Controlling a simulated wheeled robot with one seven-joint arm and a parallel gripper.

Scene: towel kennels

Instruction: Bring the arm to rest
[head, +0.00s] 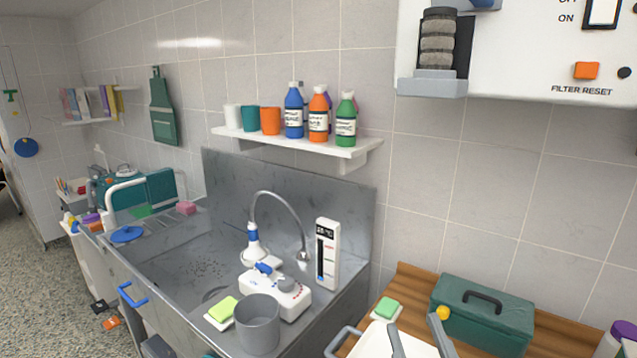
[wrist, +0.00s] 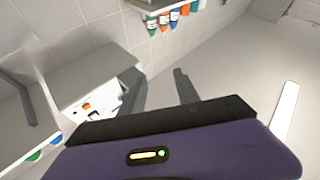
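My gripper (head: 413,325) shows at the bottom of the head view, its two grey fingers apart with nothing seen between them. In the wrist view my gripper (wrist: 157,78) also has its fingers apart and empty, in front of its purple and black body. In the head view the fingers appear in front of a pale tray on the wooden counter, beside a green case (head: 485,312). I cannot tell how high they are above it. The rest of my arm is out of the head view.
A steel sink (head: 190,262) with a grey cup (head: 257,325) and a white device (head: 275,293) is at left. A green sponge (head: 386,308) lies near the gripper. A bottle shelf (head: 290,141) and a white wall unit (head: 520,60) hang above. The tiled wall is close behind.

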